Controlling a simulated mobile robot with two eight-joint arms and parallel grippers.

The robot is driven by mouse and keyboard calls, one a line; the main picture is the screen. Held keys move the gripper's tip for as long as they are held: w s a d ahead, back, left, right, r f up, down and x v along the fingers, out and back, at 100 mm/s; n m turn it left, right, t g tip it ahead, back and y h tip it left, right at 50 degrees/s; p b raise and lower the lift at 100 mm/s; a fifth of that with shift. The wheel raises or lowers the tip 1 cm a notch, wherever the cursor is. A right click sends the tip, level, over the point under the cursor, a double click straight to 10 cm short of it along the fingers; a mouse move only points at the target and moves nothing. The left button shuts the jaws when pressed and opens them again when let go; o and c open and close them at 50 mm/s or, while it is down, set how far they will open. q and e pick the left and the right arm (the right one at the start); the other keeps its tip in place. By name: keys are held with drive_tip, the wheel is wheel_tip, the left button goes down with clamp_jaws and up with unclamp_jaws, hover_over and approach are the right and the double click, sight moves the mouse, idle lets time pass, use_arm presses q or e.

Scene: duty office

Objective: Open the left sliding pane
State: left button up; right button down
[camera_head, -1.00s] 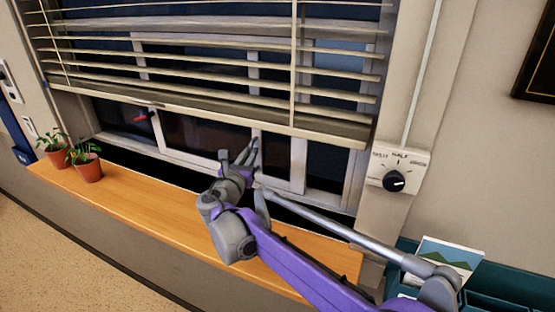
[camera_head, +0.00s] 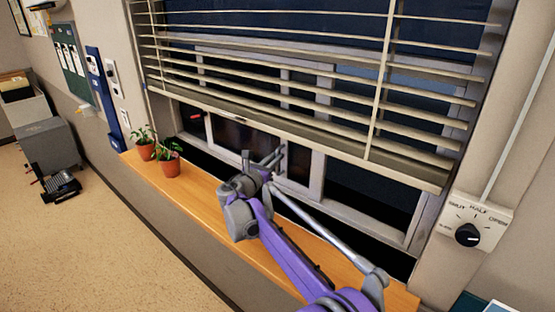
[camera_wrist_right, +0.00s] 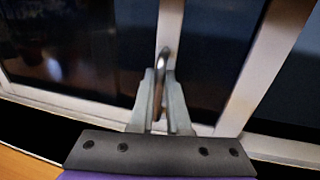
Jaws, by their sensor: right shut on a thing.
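The sliding pane (camera_head: 238,137) is dark glass in a pale frame, low in the window behind the sill. A slim upright metal handle (camera_wrist_right: 163,60) stands on its right-hand stile in the right wrist view. My right gripper (camera_head: 272,160) is shut on that handle; its fingers (camera_wrist_right: 160,97) close around the handle's lower part. A second pale stile (camera_head: 317,175) stands just to the right, with a wide dark area beyond it. A narrow dark strip lies left of the pane. The blind hides the upper part of the panes. My left gripper is not in view.
A half-lowered slatted blind (camera_head: 300,128) hangs above my gripper. Two potted plants, one nearer (camera_head: 169,162) and one behind (camera_head: 144,143), stand at the left end of the wooden sill (camera_head: 205,195). A dial box (camera_head: 478,222) is on the wall at right.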

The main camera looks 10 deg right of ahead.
drive_tip(key=c, duration=0.9)
unclamp_jaws()
drive_tip(key=b+v, duration=0.1)
drive_tip(key=v, duration=1)
drive_tip(key=shift+b, duration=0.35)
